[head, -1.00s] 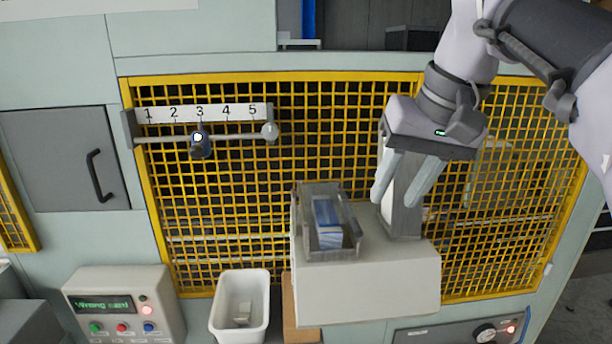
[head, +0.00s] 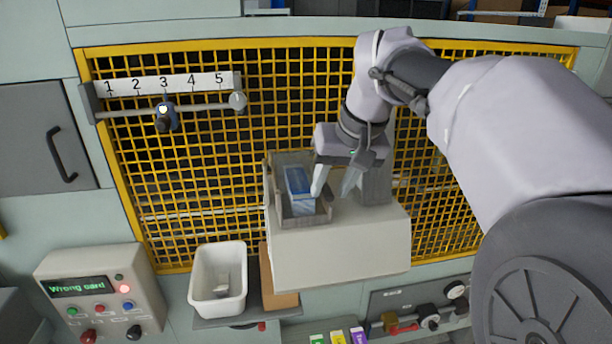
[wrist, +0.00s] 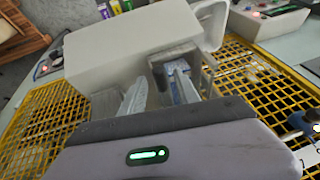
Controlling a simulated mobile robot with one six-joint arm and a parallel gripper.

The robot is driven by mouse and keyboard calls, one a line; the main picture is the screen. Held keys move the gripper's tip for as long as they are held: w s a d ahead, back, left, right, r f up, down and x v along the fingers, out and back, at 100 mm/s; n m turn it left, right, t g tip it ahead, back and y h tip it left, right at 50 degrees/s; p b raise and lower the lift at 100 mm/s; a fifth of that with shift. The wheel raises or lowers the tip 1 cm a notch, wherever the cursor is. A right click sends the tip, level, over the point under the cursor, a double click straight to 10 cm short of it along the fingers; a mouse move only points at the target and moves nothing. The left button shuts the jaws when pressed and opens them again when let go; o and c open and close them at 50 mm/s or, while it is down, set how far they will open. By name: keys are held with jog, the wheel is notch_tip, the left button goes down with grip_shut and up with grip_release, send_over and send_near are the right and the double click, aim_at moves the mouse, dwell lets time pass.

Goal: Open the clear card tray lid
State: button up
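The card tray (head: 321,214) is a small grey open-framed holder on the left part of a white housing. A stack of blue and white cards (head: 298,186) is in it. I cannot clearly make out the clear lid or its position. My gripper (head: 333,191) is at the tray's right side, pointing down, with its two pale fingers apart. One finger is close to the tray's right wall; I cannot tell whether it touches. In the wrist view, the fingers of my gripper (wrist: 157,90) are spread before the tray (wrist: 178,55), and nothing clear shows between them.
The white housing (head: 345,245) juts out below my gripper. A yellow mesh guard (head: 210,190) stands behind. A white bin (head: 220,275) and a brown box (head: 280,278) are left of the housing. The control box (head: 100,290) reads "Wrong card". A numbered rail (head: 165,85) is at upper left.

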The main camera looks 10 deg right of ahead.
grip_shut()
dwell(1.5)
